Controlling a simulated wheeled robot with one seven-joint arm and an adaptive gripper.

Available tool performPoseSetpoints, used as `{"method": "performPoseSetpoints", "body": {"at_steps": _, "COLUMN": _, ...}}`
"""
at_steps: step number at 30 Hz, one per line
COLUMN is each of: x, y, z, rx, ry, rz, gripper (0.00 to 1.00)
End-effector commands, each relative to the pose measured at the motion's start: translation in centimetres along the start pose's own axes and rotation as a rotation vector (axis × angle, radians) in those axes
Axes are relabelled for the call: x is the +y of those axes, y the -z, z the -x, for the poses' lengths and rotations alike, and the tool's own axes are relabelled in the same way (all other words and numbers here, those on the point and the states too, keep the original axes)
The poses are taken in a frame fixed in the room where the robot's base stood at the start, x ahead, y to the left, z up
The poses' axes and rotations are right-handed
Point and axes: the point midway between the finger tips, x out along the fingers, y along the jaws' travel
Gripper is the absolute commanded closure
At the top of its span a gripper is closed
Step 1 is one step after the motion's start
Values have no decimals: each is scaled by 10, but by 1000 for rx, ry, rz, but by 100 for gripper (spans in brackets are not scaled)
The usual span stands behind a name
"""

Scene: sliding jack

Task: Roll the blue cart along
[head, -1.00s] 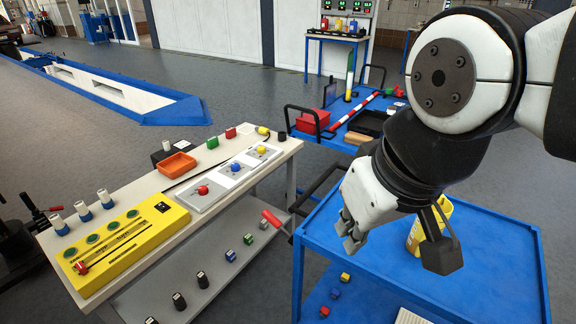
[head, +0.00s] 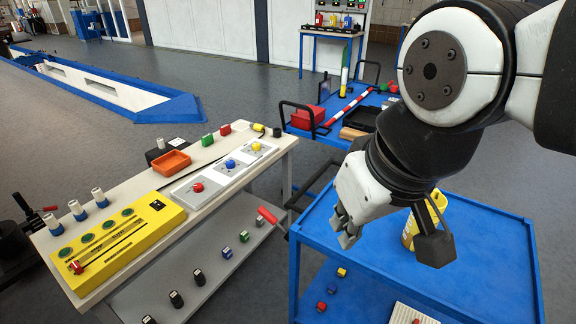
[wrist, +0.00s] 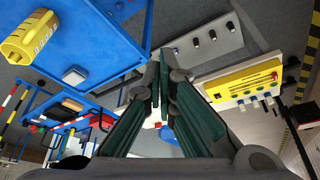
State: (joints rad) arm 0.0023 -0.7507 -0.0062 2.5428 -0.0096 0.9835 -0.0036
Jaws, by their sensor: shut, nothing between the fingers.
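A blue cart (head: 470,262) stands at the lower right of the head view, with a flat top and a lower shelf. Its blue frame also shows at the upper left of the wrist view (wrist: 98,48). A yellow container (head: 409,236) stands on its top, partly hidden behind my arm; it also shows in the wrist view (wrist: 28,38). My gripper (head: 343,232) is shut and empty, pointing down over the left part of the cart top in the head view. Its closed fingers (wrist: 163,65) fill the middle of the wrist view. I cannot tell whether they touch the cart.
A white workbench (head: 120,200) with a yellow panel stands left of the cart. A second blue cart (head: 325,136) carrying a red box stands behind.

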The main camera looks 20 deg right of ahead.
Motion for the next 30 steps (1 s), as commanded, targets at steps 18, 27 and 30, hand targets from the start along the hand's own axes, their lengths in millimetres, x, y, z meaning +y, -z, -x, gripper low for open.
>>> {"method": "performPoseSetpoints", "body": {"at_steps": 18, "x": 36, "y": 150, "z": -44, "rx": -186, "ry": -142, "rz": 702, "gripper": 61}}
{"method": "performPoseSetpoints", "body": {"at_steps": 27, "x": 64, "y": 256, "z": -119, "rx": -357, "ry": -149, "rz": 1220, "gripper": 61}}
{"method": "performPoseSetpoints", "body": {"at_steps": 30, "x": 74, "y": 286, "z": -152, "rx": -415, "ry": -131, "rz": 1386, "gripper": 61}}
